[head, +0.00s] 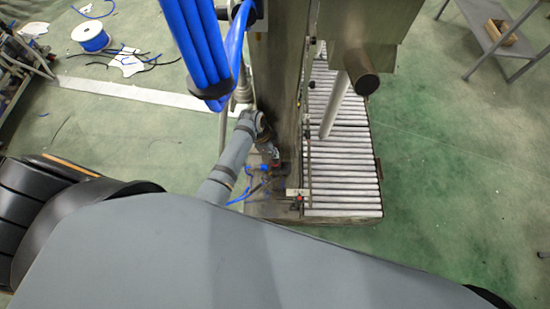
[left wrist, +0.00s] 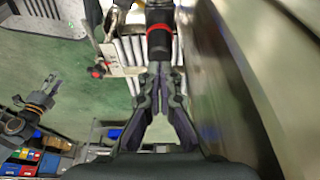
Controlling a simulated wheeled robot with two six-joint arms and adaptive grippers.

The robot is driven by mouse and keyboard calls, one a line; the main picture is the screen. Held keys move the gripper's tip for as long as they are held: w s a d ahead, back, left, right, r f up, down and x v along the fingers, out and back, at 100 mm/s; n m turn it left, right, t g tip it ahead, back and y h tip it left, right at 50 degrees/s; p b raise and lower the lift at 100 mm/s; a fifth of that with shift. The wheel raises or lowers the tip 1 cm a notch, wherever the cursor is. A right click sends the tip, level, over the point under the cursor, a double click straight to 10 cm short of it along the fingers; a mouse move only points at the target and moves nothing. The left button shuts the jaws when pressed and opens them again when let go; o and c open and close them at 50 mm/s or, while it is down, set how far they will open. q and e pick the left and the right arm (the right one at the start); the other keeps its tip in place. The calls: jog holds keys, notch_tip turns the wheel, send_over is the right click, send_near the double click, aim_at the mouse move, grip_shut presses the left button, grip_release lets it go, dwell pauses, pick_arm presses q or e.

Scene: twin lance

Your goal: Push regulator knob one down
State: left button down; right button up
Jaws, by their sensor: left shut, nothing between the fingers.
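In the left wrist view, a black regulator knob with a red ring (left wrist: 160,42) stands just beyond the tips of my left gripper (left wrist: 158,72). The fingers are together with nothing between them. I cannot tell whether the tips touch the knob. In the head view, my left gripper (head: 274,157) is small, beside the metal column and close to the dark regulator fittings and blue tubing. What appears to be my right gripper (left wrist: 50,84) shows at the left of the left wrist view, too small to tell its state. It is away from the knob.
A metal column (head: 277,70) stands beside my left arm, with a roller conveyor (head: 345,170) to its right. A small red knob (head: 299,199) sits low at the column's front. Thick blue hoses (head: 198,45) hang above. A blue spool (head: 90,38) lies on the green floor.

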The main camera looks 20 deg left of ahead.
pick_arm(q)
jog(key=shift+f+b, duration=0.45)
jog(key=shift+f, duration=0.35)
jog(key=shift+r, duration=0.1)
notch_tip(320, 180, up, 6)
jog(key=p, duration=0.7)
dwell(0.4)
